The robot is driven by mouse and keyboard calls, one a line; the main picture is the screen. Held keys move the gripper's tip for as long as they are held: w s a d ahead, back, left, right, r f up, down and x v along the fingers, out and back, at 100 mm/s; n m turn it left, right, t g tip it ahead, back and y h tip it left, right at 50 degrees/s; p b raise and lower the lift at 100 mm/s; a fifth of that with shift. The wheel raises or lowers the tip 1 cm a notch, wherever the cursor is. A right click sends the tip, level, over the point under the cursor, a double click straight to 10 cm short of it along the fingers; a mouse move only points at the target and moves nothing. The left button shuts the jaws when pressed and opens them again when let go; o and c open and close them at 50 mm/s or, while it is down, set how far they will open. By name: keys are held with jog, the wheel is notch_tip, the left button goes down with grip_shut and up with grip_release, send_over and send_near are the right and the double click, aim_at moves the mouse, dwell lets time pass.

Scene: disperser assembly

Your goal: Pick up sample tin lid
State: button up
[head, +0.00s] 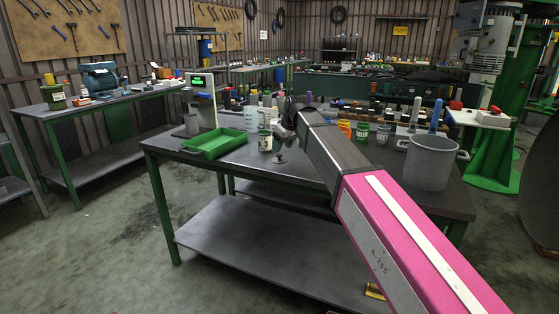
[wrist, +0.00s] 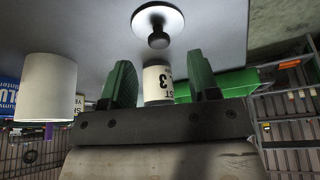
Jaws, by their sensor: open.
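The sample tin lid (wrist: 145,20) is a pale round disc with a dark knob, lying on the grey table with its knob up. In the head view the lid (head: 280,159) is small, just in front of a white labelled tin (head: 265,141). The tin (wrist: 157,80) also shows in the wrist view, behind and between the fingers as seen there. My gripper (wrist: 160,62) has two green fingers spread apart with nothing held; the lid lies beyond the fingertips. In the head view my gripper (head: 284,128) is above the table by the tin, partly hidden by my arm.
A green tray (head: 214,153) and a scale with a green display (head: 197,82) stand to the left. A white cup (head: 251,118) is behind the tin. Several coloured tins and a large grey pot (head: 431,166) stand to the right. The table front near the lid is clear.

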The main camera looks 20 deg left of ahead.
aim_at(280, 155)
jog(key=x, duration=0.4)
jog(key=shift+w+f, duration=0.1)
jog(key=shift+f, duration=0.2)
jog(key=c, duration=1)
